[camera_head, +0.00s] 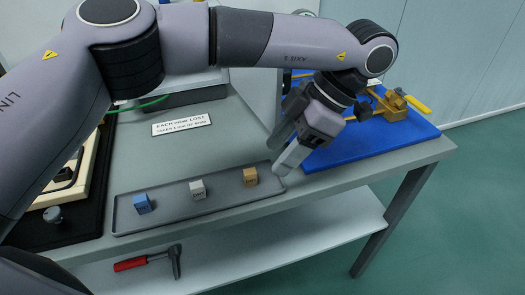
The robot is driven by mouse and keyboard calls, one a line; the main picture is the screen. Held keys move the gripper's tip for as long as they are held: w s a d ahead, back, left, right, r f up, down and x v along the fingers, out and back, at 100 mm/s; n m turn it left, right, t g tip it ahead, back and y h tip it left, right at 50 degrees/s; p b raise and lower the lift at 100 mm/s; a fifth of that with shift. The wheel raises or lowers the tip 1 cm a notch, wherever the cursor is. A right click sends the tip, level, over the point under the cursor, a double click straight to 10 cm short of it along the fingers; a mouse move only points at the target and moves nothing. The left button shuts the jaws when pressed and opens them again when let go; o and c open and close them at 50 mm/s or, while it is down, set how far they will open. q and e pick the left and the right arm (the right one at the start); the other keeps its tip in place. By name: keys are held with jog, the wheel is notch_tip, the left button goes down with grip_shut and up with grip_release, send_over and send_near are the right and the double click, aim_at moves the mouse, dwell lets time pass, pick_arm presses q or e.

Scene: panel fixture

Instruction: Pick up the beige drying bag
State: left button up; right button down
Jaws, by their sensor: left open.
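A small tan block-shaped bag (250,176), the closest match to the beige drying bag, sits at the right end of a shallow grey tray (165,223) on the table. A white one (198,189) is in the tray's middle, and a blue one (142,203) is at its left end. My left gripper (280,151) is open and empty, with its fingers pointing down beside the tray's right end. It is to the right of the tan bag and apart from it. My right gripper is not in view.
A blue mat (345,147) with brass-coloured parts (393,106) lies at the right of the table. A label plate (181,124) lies behind the tray. A black-and-cream case (75,180) is at left. A red-handled hammer (150,260) lies on the lower shelf.

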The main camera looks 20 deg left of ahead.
aim_at(253, 171)
pick_arm(q)
jog(key=shift+w+a+r, duration=0.1)
jog(key=shift+w, duration=0.35)
jog(key=shift+w+a, duration=0.1)
jog(key=shift+a, duration=0.05)
jog(key=shift+x, duration=0.8)
jog(key=s+a+f, duration=0.1)
jog(key=a+f, duration=0.2)
jog(key=shift+s+b, duration=0.35)
jog(key=shift+s, duration=0.05)
jog(key=shift+a+f, duration=0.2)
jog(key=shift+f, duration=0.2)
grip_shut()
